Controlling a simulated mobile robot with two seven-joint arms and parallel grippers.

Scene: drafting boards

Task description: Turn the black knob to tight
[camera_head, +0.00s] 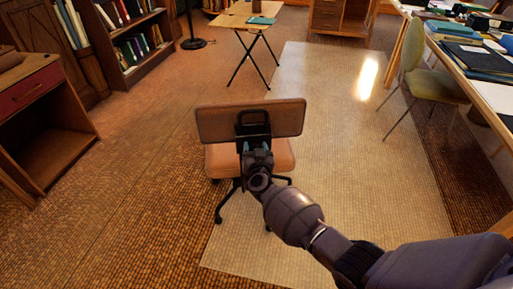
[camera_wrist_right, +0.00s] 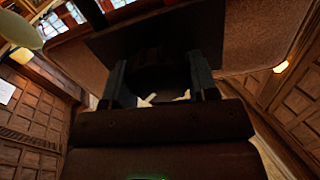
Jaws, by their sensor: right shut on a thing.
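A swivel chair with a brown backrest (camera_head: 212,122) and an orange-tan seat (camera_head: 222,160) stands in front of me. A black bracket (camera_head: 253,117) is fixed to the middle of the backrest. My right gripper (camera_head: 255,147) is at this bracket, low on the backrest. In the right wrist view, its two dark fingers (camera_wrist_right: 160,84) are shut on a dark round thing between them, the black knob (camera_wrist_right: 158,82). The knob is in deep shadow, and any marking on it cannot be made out. In the head view my gripper hides the knob. My left gripper is not in view.
A pale mat (camera_head: 330,130) lies under the chair. A green chair (camera_head: 420,75) and a long table (camera_head: 490,85) with folders stand at right. A wooden cabinet (camera_head: 45,120) is at left. A small folding table (camera_head: 240,20) stands behind. The floor at left is clear.

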